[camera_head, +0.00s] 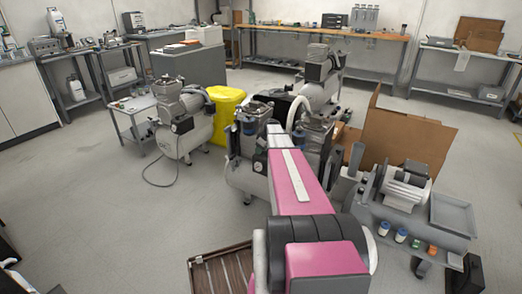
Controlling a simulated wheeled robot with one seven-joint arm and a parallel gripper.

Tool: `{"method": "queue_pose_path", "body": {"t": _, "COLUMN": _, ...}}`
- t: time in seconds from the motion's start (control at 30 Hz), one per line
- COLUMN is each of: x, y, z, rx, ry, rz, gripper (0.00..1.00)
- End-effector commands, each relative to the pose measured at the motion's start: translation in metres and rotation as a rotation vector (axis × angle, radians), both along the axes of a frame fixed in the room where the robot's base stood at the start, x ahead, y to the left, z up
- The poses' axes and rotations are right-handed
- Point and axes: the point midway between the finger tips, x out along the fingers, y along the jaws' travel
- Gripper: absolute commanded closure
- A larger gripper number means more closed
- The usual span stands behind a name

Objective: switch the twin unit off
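A compressor that looks like the twin unit (240,175) stands in the middle of the floor, a pale tank with dark pump heads on top. My pink and dark arm reaches forward over it and covers much of its front and right side. A second pump head (318,135) shows just right of the arm; I cannot tell for sure that it belongs to the same unit. No switch can be made out at this size.
A smaller compressor (184,130) with a trailing cable stands left, beside a yellow bin (226,112). Another compressor (322,75) stands behind. A cardboard box (405,138) and a grey cart (410,225) with a motor and small jars are right. A brown slatted crate (222,270) lies in front. Left floor is mostly clear.

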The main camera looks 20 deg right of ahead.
Motion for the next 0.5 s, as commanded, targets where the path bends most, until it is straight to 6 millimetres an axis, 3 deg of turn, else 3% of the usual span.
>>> {"method": "queue_pose_path", "body": {"t": 0.03, "x": 0.0002, "y": 0.0, "z": 0.0004, "rx": 0.001, "ry": -0.001, "rz": 0.0, "gripper": 0.42}}
{"method": "queue_pose_path", "body": {"t": 0.07, "x": 0.0002, "y": 0.0, "z": 0.0004, "rx": 0.001, "ry": -0.001, "rz": 0.0, "gripper": 0.33}}
{"method": "queue_pose_path", "body": {"t": 0.1, "x": 0.0002, "y": 0.0, "z": 0.0004, "rx": 0.001, "ry": -0.001, "rz": 0.0, "gripper": 0.3}}
{"method": "queue_pose_path", "body": {"t": 0.5, "x": -0.0037, "y": -0.0022, "z": 0.0095, "rx": 0.0, "ry": 0.0, "rz": -0.001, "gripper": 0.3}}
